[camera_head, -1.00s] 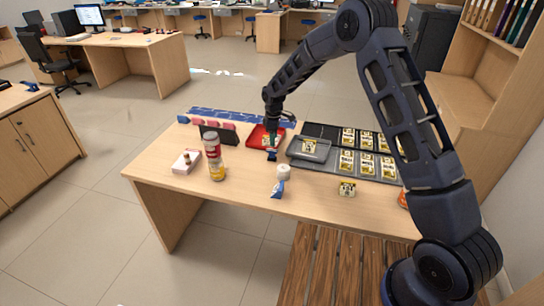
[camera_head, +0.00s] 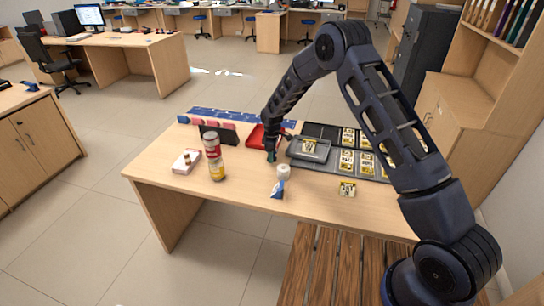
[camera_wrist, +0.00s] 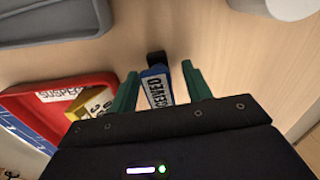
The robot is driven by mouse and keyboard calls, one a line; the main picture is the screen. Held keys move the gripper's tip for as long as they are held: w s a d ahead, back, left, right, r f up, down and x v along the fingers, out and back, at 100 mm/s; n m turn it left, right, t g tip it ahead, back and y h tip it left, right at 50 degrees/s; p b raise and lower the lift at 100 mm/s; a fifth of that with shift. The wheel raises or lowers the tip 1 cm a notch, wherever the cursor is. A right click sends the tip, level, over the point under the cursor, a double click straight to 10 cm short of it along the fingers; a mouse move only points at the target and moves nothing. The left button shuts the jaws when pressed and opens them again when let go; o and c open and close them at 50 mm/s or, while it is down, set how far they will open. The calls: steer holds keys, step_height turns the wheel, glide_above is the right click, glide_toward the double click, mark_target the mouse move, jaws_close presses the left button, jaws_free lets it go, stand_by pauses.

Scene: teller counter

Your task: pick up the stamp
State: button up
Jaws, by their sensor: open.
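The stamp (camera_wrist: 157,88) is blue with a white label reading "RECEIVED" and a black end, seen in the wrist view. It lies between the two green fingers of my gripper (camera_wrist: 160,88), with the fingers apart on either side of it. In the head view my gripper (camera_head: 271,157) points down at the counter just in front of the red tray. There the stamp is mostly hidden by the gripper.
The red tray (camera_wrist: 20,98), labelled "SUSPECT", is close to the left finger and holds a yellow item. A grey tray (camera_head: 309,150) stands right of the gripper.

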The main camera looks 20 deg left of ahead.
jaws_close()
steer(key=shift+r, duration=0.2)
